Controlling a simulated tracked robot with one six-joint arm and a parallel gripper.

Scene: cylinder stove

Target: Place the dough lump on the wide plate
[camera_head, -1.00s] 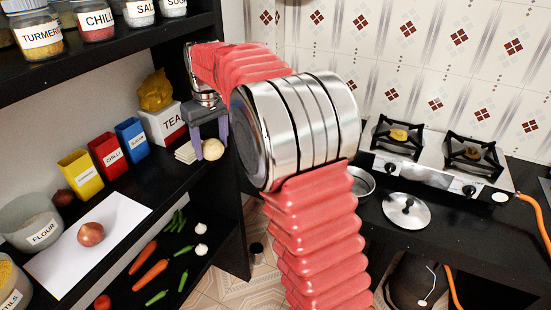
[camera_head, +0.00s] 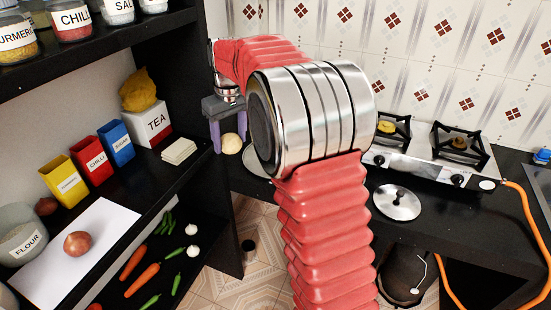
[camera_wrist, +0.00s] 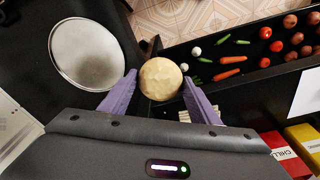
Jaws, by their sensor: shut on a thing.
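My gripper (camera_wrist: 160,90) is shut on the dough lump (camera_wrist: 161,79), a pale round ball held between the two purple fingers. In the head view the dough lump (camera_head: 232,143) hangs below the grey gripper (camera_head: 229,133), clear of the shelf's right edge. The wide plate (camera_wrist: 87,54) is a round silvery dish on the black counter, to the left of the dough in the wrist view and apart from it. In the head view only its left part (camera_head: 257,165) shows; my arm hides the rest.
The black shelf at left holds a TEA box (camera_head: 152,123), white stacked squares (camera_head: 179,151), coloured boxes and an onion (camera_head: 78,244) on a white sheet. Vegetables lie on the lower shelf. A lid (camera_head: 397,202) and a gas stove (camera_head: 430,158) are at right.

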